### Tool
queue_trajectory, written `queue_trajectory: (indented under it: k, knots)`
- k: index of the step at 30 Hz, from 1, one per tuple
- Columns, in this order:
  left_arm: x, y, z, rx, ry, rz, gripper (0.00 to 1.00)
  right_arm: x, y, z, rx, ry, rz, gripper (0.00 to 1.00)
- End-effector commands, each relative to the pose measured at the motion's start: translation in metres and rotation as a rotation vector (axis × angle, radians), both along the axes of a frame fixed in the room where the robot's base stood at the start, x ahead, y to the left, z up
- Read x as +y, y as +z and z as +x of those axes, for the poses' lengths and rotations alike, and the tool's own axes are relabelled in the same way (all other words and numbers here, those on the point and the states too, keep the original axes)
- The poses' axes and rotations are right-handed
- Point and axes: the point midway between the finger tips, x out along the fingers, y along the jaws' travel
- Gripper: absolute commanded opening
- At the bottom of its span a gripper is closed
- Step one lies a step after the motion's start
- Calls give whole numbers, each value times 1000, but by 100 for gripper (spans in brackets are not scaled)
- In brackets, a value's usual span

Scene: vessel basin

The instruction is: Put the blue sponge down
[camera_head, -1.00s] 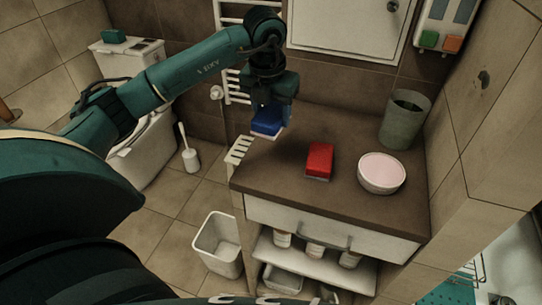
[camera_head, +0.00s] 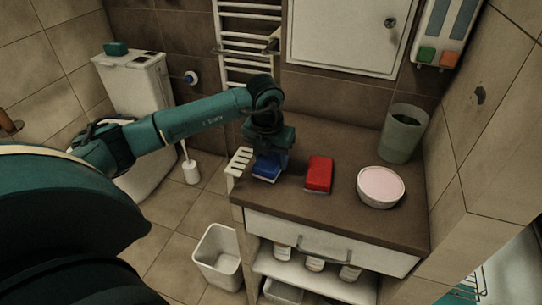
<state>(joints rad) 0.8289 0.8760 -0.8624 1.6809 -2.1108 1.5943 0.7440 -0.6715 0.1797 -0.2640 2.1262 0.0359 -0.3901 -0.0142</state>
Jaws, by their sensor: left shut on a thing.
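The blue sponge (camera_head: 266,169), with a pale underside, is at the left end of the brown counter (camera_head: 290,209). My left gripper (camera_head: 267,158) points down and is shut on the sponge, covering its upper part. The sponge is low over the counter top, close to its left edge. I cannot tell whether it touches the surface. My right gripper is not in view.
A red sponge (camera_head: 319,174) lies on the counter to the right of the blue one. A bowl with a pinkish inside (camera_head: 381,186) and a grey-green bin-like cup (camera_head: 402,134) stand further right. A slatted white rack (camera_head: 239,162) adjoins the counter's left edge.

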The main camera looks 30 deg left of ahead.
Motion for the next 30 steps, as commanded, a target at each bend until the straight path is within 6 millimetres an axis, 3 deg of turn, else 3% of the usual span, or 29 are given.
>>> queue_trajectory:
  k: [11,12,19,28,30]
  knots:
    - [0,-6,0,-1,0,0,34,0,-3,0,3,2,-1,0]
    - [0,-5,0,-1,0,0,55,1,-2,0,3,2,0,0]
    - [0,-5,0,-1,0,0,73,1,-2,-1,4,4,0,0]
    - [0,-9,0,0,0,0,73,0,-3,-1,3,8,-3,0]
    - [0,-1,0,-4,0,0,73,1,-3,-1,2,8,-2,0]
